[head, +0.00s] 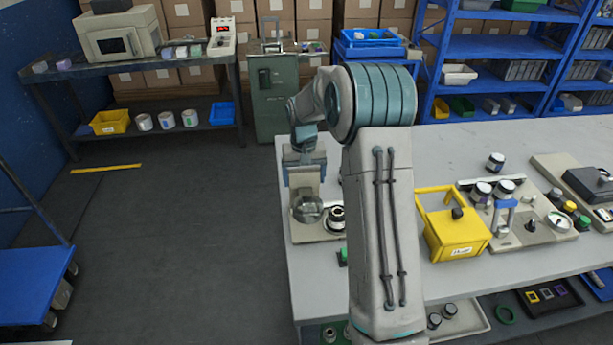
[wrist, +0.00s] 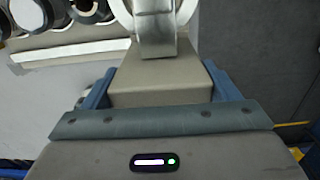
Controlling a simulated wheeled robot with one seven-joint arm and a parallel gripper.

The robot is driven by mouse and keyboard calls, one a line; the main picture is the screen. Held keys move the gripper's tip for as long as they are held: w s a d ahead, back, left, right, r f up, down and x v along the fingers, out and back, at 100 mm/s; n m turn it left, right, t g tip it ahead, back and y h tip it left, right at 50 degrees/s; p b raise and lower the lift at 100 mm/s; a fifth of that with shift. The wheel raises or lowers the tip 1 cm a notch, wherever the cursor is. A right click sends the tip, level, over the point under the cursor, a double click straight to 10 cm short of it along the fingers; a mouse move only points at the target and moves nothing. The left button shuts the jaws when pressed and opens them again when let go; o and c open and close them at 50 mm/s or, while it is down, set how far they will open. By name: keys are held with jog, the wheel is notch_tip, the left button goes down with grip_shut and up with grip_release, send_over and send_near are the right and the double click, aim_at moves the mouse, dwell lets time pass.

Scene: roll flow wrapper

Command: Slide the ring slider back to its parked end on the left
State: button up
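My gripper (head: 304,172) reaches down at the left end of the table. In the wrist view its two blue-grey fingers (wrist: 160,88) stand wide apart, one on each side of a beige block. Whether they touch it is hidden. Beyond the block, at the top edge of the wrist view, a silver bracket (wrist: 157,35) stands in front of a pale ring, which is cut off. In the head view a round grey ring-like part (head: 307,208) shows just below my gripper, over a beige base plate (head: 303,233). I cannot tell for sure which part is the ring slider.
A dark-topped round part (head: 336,218) stands right of the ring. A yellow caddy (head: 455,238) and a beige fixture board (head: 548,236) stand farther right on the grey table (head: 400,150). Floor left of the table is open.

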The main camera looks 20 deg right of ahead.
jog(key=o, duration=0.3)
jog(key=shift+a, duration=0.45)
jog(key=shift+d+r, duration=0.15)
jog(key=shift+d, duration=0.05)
jog(key=shift+w+r, duration=0.1)
jog(key=shift+r, duration=0.15)
jog(key=r+b, duration=0.1)
jog(key=r, duration=1.2)
jog(key=shift+a+r, duration=0.1)
jog(key=shift+a, duration=0.1)
jog(key=s+a+r+n+t, duration=0.1)
jog(key=s+a+r, duration=0.1)
jog(key=s, duration=0.6)
jog(key=s+a+r+t, duration=0.1)
jog(key=s+r, duration=0.1)
jog(key=s, duration=0.6)
jog(key=shift+n+t, duration=0.4)
jog(key=shift+t, duration=0.1)
jog(key=s+f, duration=0.1)
jog(key=s, duration=0.4)
jog(key=s+a+f, duration=0.1)
jog(key=s+f, duration=0.1)
jog(key=s, duration=0.3)
jog(key=s+f, duration=0.2)
jog(key=s, duration=0.4)
jog(key=shift+s+a+f, duration=0.1)
jog(key=shift+a+f, duration=0.15)
jog(key=shift+a, duration=0.1)
